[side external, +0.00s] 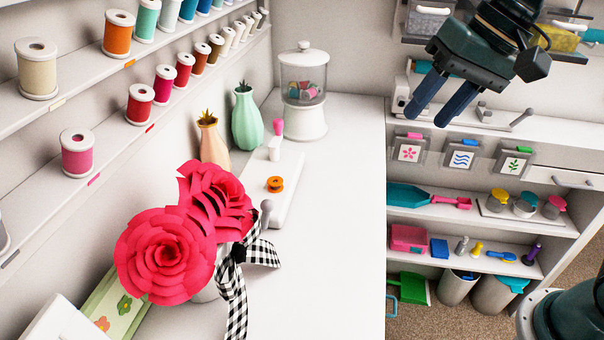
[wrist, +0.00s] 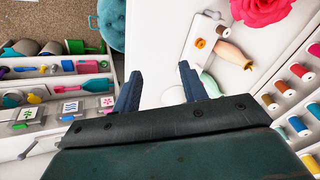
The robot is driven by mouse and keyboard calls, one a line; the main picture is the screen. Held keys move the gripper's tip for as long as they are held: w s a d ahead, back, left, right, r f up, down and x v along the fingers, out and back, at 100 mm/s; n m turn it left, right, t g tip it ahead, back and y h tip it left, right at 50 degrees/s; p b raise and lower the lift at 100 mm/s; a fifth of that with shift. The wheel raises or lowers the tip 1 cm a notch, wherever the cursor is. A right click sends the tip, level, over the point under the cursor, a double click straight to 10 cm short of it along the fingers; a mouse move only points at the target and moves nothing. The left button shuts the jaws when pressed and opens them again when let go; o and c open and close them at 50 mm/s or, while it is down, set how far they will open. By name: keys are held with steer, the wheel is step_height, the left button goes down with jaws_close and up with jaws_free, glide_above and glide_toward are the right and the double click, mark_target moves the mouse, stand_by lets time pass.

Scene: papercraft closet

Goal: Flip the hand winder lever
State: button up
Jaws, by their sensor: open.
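The white hand winder (side external: 289,199) sits on the white counter beside the vases. It carries an orange bobbin (side external: 275,184), a grey round-ended lever (side external: 266,207) at its near end and a pink-topped post (side external: 278,128) at its far end. My gripper (side external: 427,117) is open and empty, high at upper right in the side view, well apart from the winder. Its two fingers (wrist: 159,73) show spread in the wrist view.
Red paper flowers (side external: 165,255) with a checked ribbon stand close to the winder's near end. Peach (side external: 213,145) and green (side external: 246,120) vases and a lidded jar (side external: 304,85) stand behind. Thread shelves line the left wall. The counter's right part (side external: 340,230) is clear.

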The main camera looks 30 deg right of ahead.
steer(key=n, duration=0.1)
steer(key=n+g+y, duration=0.2)
steer(key=n+g, duration=0.2)
steer(key=n, duration=1.5)
glide_toward(270, 200)
step_height(270, 200, up, 3)
steer(key=shift+d+f, duration=0.2)
steer(key=shift+d, duration=0.2)
steer(key=x, duration=1.3)
steer(key=shift+w+f, duration=0.1)
steer(key=shift+f, duration=0.35)
steer(key=shift+c, duration=0.2)
jaws_close()
